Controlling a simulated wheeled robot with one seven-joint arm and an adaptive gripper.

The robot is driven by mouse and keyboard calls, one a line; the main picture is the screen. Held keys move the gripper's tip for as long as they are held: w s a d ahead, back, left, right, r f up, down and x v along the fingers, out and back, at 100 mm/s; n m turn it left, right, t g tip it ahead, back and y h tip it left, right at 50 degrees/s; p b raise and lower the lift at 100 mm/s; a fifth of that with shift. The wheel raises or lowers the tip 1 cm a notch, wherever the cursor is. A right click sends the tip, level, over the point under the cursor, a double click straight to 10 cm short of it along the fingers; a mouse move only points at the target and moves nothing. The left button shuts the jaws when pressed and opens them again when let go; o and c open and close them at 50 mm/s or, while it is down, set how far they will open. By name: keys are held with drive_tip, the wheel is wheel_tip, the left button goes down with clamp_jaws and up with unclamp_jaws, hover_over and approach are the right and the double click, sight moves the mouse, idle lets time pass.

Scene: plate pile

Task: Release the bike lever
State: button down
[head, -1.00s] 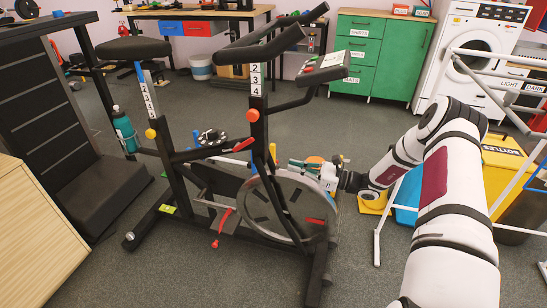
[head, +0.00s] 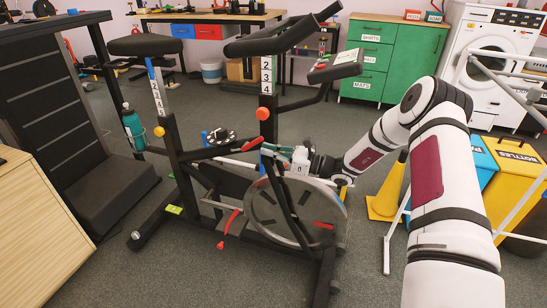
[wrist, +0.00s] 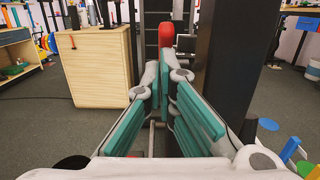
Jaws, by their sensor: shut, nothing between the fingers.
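The exercise bike (head: 270,100) stands in the middle of the head view. A lever with a red end (head: 252,144) sticks out from its frame above the flywheel. My gripper (head: 268,151) is beside the bike's front post, just right of the red lever end. Its green-padded fingers (wrist: 165,80) are shut and empty. I cannot tell whether they touch the lever.
The bike's dark post (wrist: 220,60) rises close on the right of my fingers. A wooden cabinet (wrist: 95,65) stands beyond on the left. A yellow cone (head: 388,190) and bins (head: 515,180) stand right of the bike. Grey floor is open behind.

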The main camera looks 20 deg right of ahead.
drive_tip(key=shift+r, duration=0.1)
idle(0.3)
drive_tip(key=shift+r+h+p, duration=0.2)
drive_tip(key=shift+h+p, duration=0.1)
drive_tip(key=shift+p, duration=0.35)
